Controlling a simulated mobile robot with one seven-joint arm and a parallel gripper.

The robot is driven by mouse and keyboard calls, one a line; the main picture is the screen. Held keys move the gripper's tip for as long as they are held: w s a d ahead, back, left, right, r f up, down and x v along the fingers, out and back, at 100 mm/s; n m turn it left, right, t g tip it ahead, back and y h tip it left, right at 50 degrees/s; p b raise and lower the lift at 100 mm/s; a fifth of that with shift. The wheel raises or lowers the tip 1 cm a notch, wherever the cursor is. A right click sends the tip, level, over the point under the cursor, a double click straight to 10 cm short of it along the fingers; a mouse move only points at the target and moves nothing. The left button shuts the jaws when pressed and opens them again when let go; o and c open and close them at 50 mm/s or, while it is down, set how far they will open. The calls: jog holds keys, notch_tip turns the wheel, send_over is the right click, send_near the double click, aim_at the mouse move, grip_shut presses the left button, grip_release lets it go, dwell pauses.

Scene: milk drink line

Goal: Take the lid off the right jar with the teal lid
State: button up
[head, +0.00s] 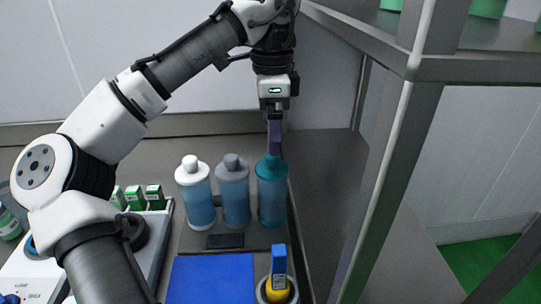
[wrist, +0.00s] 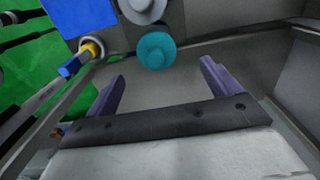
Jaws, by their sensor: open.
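The right jar (head: 272,200) is a blue bottle-shaped jar with a teal lid (head: 271,168), standing upright at the right end of a row. My gripper (head: 274,150) points down over this lid in the head view, its purple fingers at the lid's top. In the wrist view my gripper (wrist: 162,68) is open and empty, fingers wide apart. The teal lid (wrist: 156,50) shows there beyond the fingertips, roughly centred. Whether a finger touches the lid cannot be told. The lid sits on the jar.
A jar with a grey lid (head: 232,162) stands close left, then one with a white lid (head: 190,163). A grey shelf post (head: 390,170) rises to the right.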

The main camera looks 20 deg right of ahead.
aim_at(273, 158)
jog(key=shift+s+f, duration=0.2)
jog(key=shift+f, duration=1.6)
jog(key=shift+s+f, duration=0.15)
jog(key=shift+f, duration=1.6)
jog(key=c, duration=1.2)
